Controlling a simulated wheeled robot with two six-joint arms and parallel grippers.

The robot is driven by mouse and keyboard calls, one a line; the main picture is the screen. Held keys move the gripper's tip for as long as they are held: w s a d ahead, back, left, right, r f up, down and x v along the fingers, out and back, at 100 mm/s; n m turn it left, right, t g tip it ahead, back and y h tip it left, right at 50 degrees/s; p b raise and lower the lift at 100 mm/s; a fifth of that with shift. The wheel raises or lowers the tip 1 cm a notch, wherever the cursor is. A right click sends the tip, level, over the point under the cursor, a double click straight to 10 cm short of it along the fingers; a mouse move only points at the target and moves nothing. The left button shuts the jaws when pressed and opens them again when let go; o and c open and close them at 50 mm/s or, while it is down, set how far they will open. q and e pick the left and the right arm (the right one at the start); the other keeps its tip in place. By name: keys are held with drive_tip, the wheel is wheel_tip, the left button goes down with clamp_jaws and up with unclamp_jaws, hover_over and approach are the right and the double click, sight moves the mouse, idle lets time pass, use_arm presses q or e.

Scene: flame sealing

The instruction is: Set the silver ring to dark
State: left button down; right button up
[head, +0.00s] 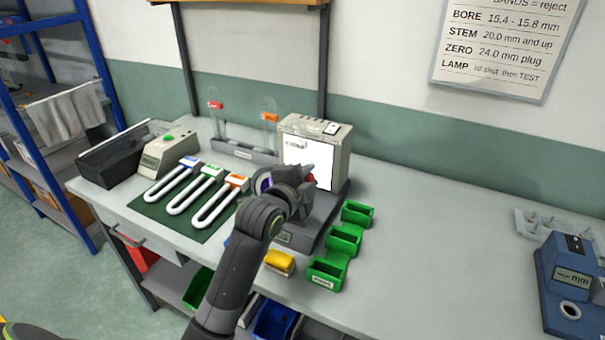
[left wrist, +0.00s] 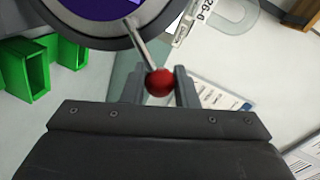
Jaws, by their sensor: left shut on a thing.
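The silver ring (left wrist: 92,35) is a grey rim around a purple disc in the left wrist view, cut off by the top edge. A thin metal lever (left wrist: 142,45) slants from it to a red ball knob (left wrist: 159,83). My left gripper (left wrist: 158,75) is shut on the red knob, one finger on each side. In the head view, my left gripper (head: 299,184) is at the grey instrument, beside the purple disc (head: 263,183), and hides most of the ring. Any setting marks on the ring cannot be read. My right gripper is not in view.
A lit white panel (head: 305,166) stands behind the gripper. Several green bins (head: 345,240) and a yellow block (head: 279,262) are near the front edge. Three U-shaped tubes lie on a green mat (head: 150,213). A blue gauge (head: 571,280) is far right; the bench between is clear.

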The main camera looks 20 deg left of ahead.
use_arm(q)
drive_tip(key=shift+d+f, duration=0.35)
drive_tip(key=shift+f, duration=0.1)
drive_tip(key=c, duration=1.2)
unclamp_jaws()
drive_tip(key=shift+s, duration=0.1)
drive_tip(key=shift+p+v, duration=2)
drive_tip(key=shift+v, duration=6.6)
